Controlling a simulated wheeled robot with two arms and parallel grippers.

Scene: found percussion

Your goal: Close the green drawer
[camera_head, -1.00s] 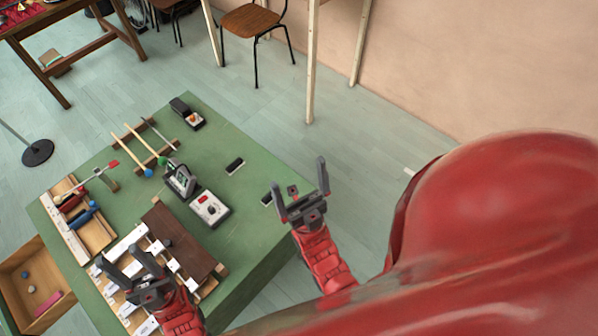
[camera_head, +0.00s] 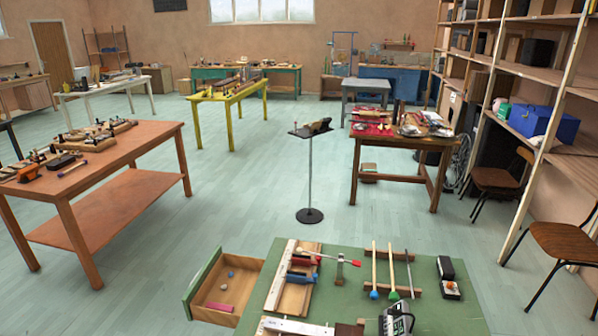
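The green drawer (camera_head: 203,272) shows at the lower middle of the head view. It stands open, pulled out to the left from under the green-topped table (camera_head: 340,252). Its front panel is green and its inside is bare wood. A pink block (camera_head: 219,307) and small bluish balls (camera_head: 231,274) lie in it. The drawer's near end is close to the bottom of the picture. Neither of my grippers shows in this view, so their state is hidden.
The green tabletop holds a wooden tray (camera_head: 277,274), mallets (camera_head: 374,262) and small devices (camera_head: 451,290). A brown table (camera_head: 113,151) stands at left, a black stand (camera_head: 309,215) beyond the drawer. Chairs (camera_head: 568,243) and shelves are at right. Open floor lies left of the drawer.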

